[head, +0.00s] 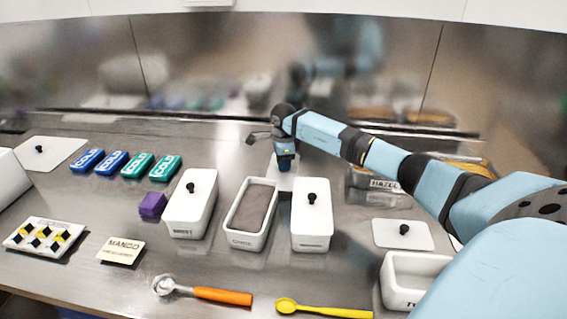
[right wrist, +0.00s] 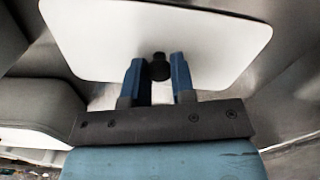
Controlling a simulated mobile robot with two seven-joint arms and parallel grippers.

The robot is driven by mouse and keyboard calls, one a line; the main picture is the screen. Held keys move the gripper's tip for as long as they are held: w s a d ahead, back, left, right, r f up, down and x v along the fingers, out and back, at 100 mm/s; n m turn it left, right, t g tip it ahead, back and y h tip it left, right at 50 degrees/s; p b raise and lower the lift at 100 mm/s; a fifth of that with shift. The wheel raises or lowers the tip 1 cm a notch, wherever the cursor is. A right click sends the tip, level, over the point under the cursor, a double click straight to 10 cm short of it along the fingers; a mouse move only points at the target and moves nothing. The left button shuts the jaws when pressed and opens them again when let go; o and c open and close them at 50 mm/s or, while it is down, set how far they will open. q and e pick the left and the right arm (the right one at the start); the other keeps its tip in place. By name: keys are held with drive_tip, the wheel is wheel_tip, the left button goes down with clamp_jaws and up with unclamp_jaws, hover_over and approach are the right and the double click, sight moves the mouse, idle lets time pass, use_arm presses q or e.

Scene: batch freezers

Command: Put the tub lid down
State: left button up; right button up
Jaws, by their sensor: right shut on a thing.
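A white tub lid (right wrist: 215,40) with a black knob (right wrist: 160,67) fills the top of the right wrist view. My right gripper (right wrist: 157,75) has its two blue fingers on either side of the knob, shut on it. In the head view the same gripper (head: 285,168) points down behind the row of tubs, with the pale lid (head: 283,184) under it. Whether the lid touches the counter I cannot tell. An open white tub (head: 234,231) with grey-brown contents stands in front of it. My left gripper is not in view.
Lidded tubs (head: 190,212) (head: 312,225) flank the open tub. Loose lids lie at left (head: 60,150) and right (head: 390,237). Another open tub (head: 398,300) stands front right. Cold packs (head: 137,165), a purple block (head: 152,205), an orange-handled scoop (head: 222,296) and a yellow spoon (head: 325,311) lie around.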

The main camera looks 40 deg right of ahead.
drive_tip(key=shift+f, duration=0.1)
drive_tip(key=o, duration=0.9)
drive_tip(key=shift+f, duration=0.1)
wheel_tip(320, 180, up, 12)
drive_tip(key=shift+r, duration=0.2)
